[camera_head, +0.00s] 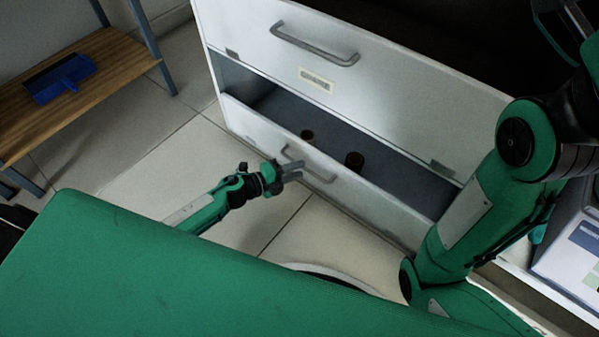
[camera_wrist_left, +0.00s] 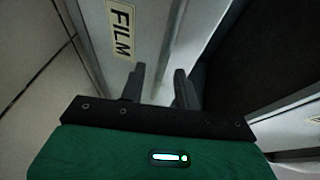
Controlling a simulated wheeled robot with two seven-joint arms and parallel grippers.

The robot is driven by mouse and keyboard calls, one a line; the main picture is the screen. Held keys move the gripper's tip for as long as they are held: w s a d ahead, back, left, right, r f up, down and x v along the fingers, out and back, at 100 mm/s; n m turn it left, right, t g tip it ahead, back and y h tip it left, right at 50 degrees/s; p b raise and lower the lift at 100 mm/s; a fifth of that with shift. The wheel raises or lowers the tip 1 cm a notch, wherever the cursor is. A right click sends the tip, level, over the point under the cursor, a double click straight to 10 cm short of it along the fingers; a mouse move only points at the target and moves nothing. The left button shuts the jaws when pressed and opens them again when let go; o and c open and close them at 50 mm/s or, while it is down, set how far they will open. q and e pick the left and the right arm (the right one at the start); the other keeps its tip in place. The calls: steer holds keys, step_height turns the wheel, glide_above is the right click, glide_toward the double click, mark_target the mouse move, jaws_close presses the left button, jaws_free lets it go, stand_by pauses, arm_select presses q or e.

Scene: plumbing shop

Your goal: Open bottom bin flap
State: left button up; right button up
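The bottom bin flap (camera_head: 252,127) is tilted outward at the foot of the white cabinet, leaving a gap into the dark grey bin. Its grey bar handle (camera_head: 318,174) is on the outer face. My left gripper (camera_head: 292,169) is in front of the flap at the handle; whether it touches is unclear. In the left wrist view its two fingers (camera_wrist_left: 158,88) stand apart, over a white panel (camera_wrist_left: 155,45) with a "FILM" label (camera_wrist_left: 121,30). My right gripper cannot be made out.
Tiled floor (camera_head: 150,185) is clear between.

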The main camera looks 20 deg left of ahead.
arm_select(q)
steer(key=shift+x, duration=0.9)
steer(key=shift+c, duration=0.2)
jaws_close()
steer(key=shift+s, duration=0.15)
